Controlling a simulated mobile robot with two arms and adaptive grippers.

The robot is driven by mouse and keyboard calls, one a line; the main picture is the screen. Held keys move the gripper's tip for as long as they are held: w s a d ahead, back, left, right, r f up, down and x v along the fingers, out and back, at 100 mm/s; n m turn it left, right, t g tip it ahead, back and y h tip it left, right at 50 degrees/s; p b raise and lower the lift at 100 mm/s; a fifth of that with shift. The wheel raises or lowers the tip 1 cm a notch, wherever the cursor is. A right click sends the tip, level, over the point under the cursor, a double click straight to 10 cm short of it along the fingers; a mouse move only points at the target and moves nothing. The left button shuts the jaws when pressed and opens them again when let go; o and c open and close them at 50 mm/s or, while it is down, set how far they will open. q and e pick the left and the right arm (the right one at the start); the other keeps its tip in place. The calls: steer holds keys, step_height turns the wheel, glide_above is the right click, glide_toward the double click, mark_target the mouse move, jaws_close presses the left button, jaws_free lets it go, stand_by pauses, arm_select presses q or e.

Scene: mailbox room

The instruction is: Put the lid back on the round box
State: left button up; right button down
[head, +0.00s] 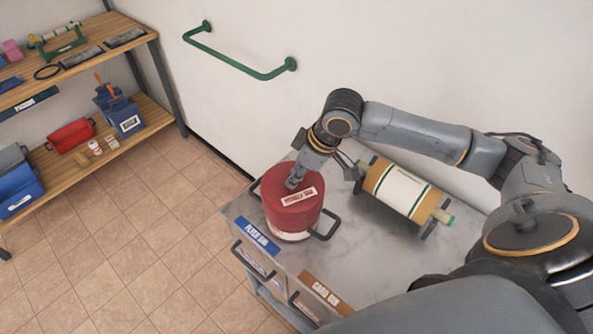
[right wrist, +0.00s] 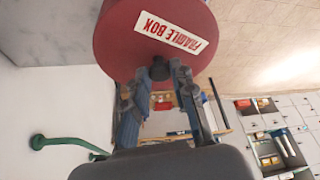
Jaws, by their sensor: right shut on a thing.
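The round box (head: 291,236) stands on the grey marble-like counter, with dark side handles and a pale patch low on its front. Its red lid (head: 285,183) is over it, with a white "FRAGILE BOX" label; the label also shows on the red lid in the right wrist view (right wrist: 120,45). My right gripper (head: 294,180) reaches down from above and is shut on the lid's dark knob (right wrist: 158,72). I cannot tell whether the lid rests on the box or hangs just above it. My left gripper is not in view.
A cream roll in a holder (head: 398,190) lies close right of the box. A blue "FLYER BIN" label (head: 257,236) and a brown "CARD BIN" label (head: 321,291) mark the counter front. A green wall rail (head: 235,58) is behind; shelves (head: 130,35) stand far left.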

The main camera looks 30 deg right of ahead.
stand_by(0.4)
steer(key=c, duration=0.6)
jaws_free()
steer(key=shift+o, duration=0.2)
step_height(320, 180, up, 5)
steer(key=p, duration=0.6)
steer(key=shift+r+p, duration=0.5)
steer(key=shift+r, duration=0.5)
steer(key=shift+c, duration=0.4)
jaws_close()
